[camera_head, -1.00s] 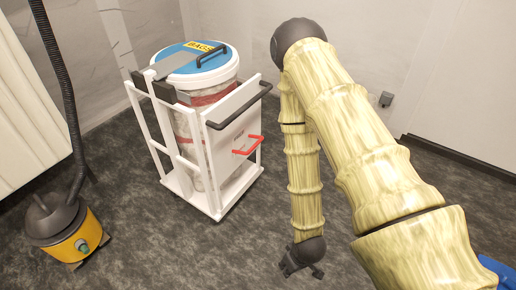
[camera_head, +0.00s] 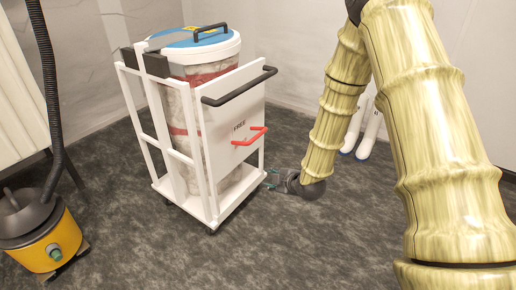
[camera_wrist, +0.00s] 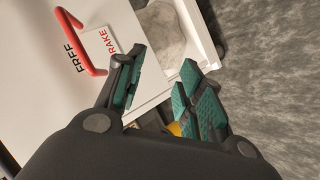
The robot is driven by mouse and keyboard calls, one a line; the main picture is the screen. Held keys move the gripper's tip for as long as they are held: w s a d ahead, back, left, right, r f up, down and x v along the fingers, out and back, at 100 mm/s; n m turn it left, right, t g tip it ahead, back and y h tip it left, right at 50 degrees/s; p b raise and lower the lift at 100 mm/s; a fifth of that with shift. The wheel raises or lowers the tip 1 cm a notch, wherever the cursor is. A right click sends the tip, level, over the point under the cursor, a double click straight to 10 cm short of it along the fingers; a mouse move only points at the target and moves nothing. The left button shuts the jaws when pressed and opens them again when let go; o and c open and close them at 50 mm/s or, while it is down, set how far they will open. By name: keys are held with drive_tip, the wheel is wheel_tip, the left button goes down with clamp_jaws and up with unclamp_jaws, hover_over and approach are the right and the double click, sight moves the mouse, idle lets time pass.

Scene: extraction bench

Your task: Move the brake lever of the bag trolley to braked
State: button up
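The bag trolley (camera_head: 226,107) is a white frame on casters, left of my arm in the head view. Its red brake lever (camera_head: 251,137) is on the front panel, just under the word FREE. In the wrist view the red lever (camera_wrist: 87,42) shows at the upper left, beside the words FREE and BRAKE. My gripper (camera_head: 272,180) is low beside the trolley's right edge, below the lever. In the wrist view my gripper (camera_wrist: 160,78) has its green-padded fingers apart with nothing held between them. The lever lies outside the fingers, to their left.
A lidded drum (camera_head: 190,90) stands inside the trolley, and a black push handle (camera_head: 240,88) juts out above the lever. A yellow vacuum (camera_head: 42,240) with a black hose is at left. White boots (camera_head: 362,130) stand behind my arm. The front floor is clear.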

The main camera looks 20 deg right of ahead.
drive_tip(key=w+d+r+n+t+b, duration=0.2)
drive_tip(key=w+n+b, duration=0.1)
drive_tip(key=w+b, duration=0.3)
drive_tip(key=n+t+y+b, duration=0.2)
drive_tip(key=n+b, duration=0.2)
drive_tip(key=b, duration=0.1)
approach(260, 135)
drive_tip(key=b+x, duration=0.3)
drive_tip(key=x, duration=0.8)
